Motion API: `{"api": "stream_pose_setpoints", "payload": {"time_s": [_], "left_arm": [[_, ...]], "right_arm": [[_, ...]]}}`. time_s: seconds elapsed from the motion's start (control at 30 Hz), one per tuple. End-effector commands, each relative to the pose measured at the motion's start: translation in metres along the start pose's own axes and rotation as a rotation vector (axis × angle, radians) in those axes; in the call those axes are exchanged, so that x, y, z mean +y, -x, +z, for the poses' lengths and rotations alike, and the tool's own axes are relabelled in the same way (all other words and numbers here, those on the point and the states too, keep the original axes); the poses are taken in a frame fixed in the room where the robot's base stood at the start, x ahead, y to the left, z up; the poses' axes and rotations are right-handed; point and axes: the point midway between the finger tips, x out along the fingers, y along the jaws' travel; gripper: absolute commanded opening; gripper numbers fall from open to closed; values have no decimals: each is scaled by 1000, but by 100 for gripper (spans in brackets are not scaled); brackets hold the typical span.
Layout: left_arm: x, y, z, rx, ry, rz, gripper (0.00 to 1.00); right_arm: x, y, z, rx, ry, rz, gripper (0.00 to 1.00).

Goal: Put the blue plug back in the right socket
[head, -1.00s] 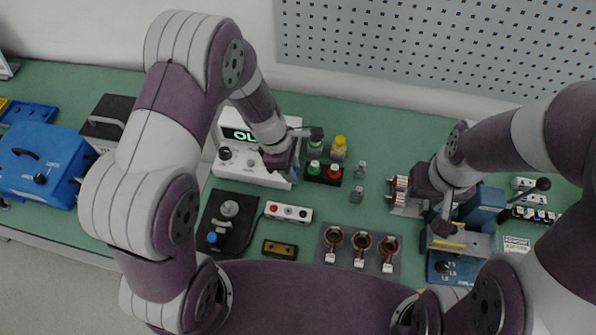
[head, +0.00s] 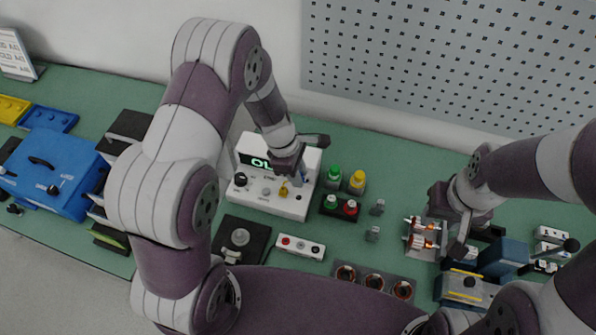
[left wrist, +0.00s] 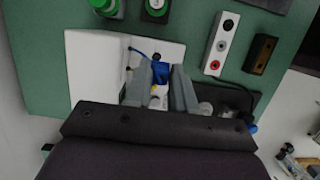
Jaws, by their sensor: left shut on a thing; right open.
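The white meter box (head: 262,195) with a lit green display stands at the back of the table. My left gripper (head: 290,172) is over its front panel, pointing down. In the left wrist view the left fingers (left wrist: 162,90) are closed around a small blue plug (left wrist: 159,70), close to the white panel (left wrist: 95,65). A thin blue cable (left wrist: 143,53) runs to it. The sockets are mostly hidden by the fingers; I cannot tell whether the plug touches one. My right gripper (head: 456,228) is open beside a copper-wound part (head: 424,235).
Green and yellow buttons (head: 345,180) and small grey pieces (head: 376,220) stand right of the meter. A blue case (head: 50,172) is at the left.

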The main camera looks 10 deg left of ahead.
Motion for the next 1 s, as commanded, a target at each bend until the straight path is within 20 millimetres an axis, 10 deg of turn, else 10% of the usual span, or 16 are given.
{"api": "stream_pose_setpoints", "payload": {"time_s": [0.5, 1.0], "left_arm": [[0, -59, -16, 1, 1, -3, 0], [0, -64, -18, 1, 1, -4, 0]], "right_arm": [[0, -46, 6, 0, 0, 0, 43], [0, -47, 6, 0, 0, 0, 43]]}}
